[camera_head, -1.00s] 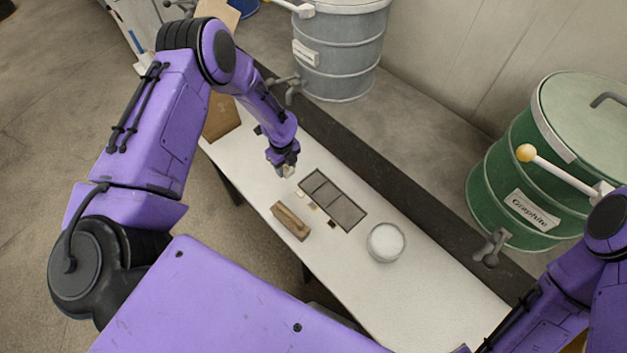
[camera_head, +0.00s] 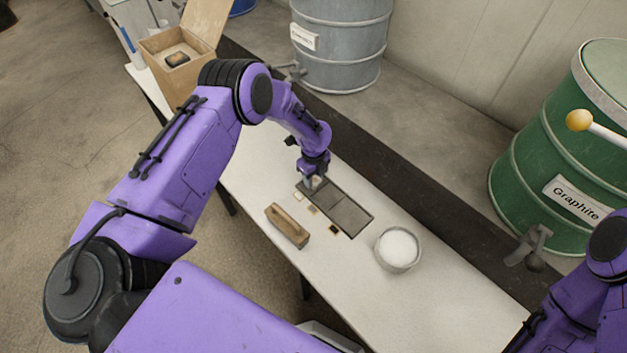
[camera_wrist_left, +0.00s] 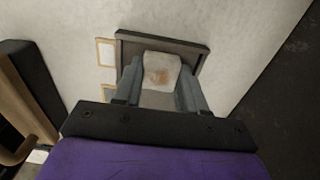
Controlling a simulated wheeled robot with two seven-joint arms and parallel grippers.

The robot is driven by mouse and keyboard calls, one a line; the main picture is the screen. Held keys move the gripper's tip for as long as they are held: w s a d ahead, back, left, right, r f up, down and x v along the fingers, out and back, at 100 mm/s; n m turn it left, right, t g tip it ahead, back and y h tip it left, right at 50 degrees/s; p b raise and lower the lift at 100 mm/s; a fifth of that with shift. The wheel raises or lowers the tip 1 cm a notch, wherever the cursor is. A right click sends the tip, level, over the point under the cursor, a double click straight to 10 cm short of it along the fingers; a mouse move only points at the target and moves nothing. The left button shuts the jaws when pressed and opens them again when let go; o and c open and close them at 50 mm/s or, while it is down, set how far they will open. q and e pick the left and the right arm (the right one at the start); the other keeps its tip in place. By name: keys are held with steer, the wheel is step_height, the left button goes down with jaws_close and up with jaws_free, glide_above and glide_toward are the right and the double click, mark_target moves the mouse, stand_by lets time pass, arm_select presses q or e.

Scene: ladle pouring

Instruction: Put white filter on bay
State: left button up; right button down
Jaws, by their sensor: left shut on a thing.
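My left gripper (camera_head: 314,184) is shut on the white filter, a small pale block with a brownish patch (camera_wrist_left: 161,71) between the fingers in the left wrist view. The dark grey tray with bays (camera_head: 345,212) lies on the white table. The gripper is at the tray's far-left end bay, whose raised rim (camera_wrist_left: 190,47) shows around the filter in the wrist view. I cannot tell whether the filter touches the bay floor. Small colored label squares (camera_head: 313,209) lie along the tray's near side. My right gripper is out of view.
A wooden-handled block (camera_head: 287,226) lies in front of the tray. A bowl of white powder (camera_head: 398,247) stands to its right. An open cardboard box (camera_head: 172,75) is at the table's far left. Grey (camera_head: 342,40) and green (camera_head: 545,175) drums stand behind.

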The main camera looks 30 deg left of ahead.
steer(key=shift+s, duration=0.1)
arm_select(q)
steer(key=o, duration=1)
steer(key=shift+f, duration=0.1)
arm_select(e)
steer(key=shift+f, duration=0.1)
arm_select(q)
step_height(320, 180, up, 12)
steer(key=p, duration=0.9)
steer(key=shift+s+r, duration=0.1)
steer(key=shift+r, duration=0.15)
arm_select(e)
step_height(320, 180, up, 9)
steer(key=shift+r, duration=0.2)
